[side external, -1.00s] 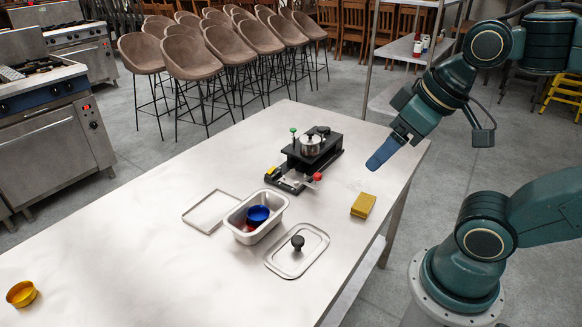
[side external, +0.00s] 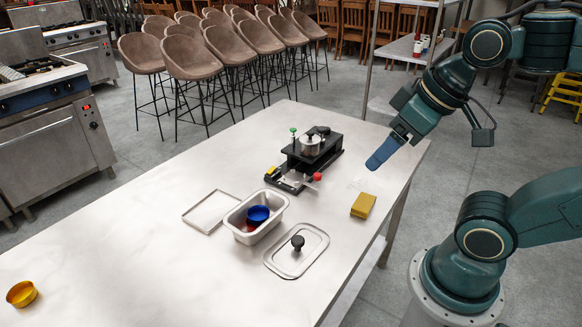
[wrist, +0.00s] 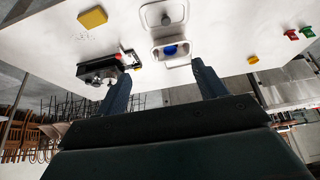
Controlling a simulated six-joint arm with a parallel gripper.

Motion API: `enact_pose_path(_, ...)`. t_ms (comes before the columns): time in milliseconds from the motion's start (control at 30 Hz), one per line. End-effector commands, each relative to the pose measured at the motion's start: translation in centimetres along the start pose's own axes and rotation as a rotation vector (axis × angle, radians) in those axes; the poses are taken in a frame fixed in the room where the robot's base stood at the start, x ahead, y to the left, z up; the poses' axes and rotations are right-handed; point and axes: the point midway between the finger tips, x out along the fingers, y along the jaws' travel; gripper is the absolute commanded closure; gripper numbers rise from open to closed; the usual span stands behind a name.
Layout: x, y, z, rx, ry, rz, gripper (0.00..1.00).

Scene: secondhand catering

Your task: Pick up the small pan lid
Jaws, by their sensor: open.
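The small pan lid (side external: 283,262) is a flat steel rectangle with rounded corners and a black knob (side external: 297,242). It lies knob up on the table, in front of the open steel pan (side external: 272,232). In the wrist view the lid (wrist: 151,16) is at the top edge, beyond the pan. My gripper (side external: 377,160) hangs over the table's right part, well apart from the lid, to its right and farther back. In the wrist view its two fingers (wrist: 160,72) are spread with nothing held between them.
The pan holds a blue cup (side external: 258,214) and something red. A thin rectangular frame (side external: 195,222) lies left of it. A black device with a small metal pot (side external: 310,147) stands behind. A yellow block (side external: 363,205) lies right; a yellow bowl (side external: 21,294) far left. The table's left is mostly clear.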

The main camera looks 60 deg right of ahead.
Motion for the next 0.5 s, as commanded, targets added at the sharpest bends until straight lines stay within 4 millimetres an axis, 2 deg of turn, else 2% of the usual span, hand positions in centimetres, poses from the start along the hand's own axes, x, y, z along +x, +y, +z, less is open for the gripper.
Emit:
enact_pose_path(33,0.00,0.00,0.00,0.000,0.000,0.000,0.37)
enact_pose_path(100,0.00,0.00,0.00,0.000,0.000,0.000,0.46)
enact_pose_path(500,0.21,-0.01,-0.25,-0.025,-0.009,-0.001,0.46)
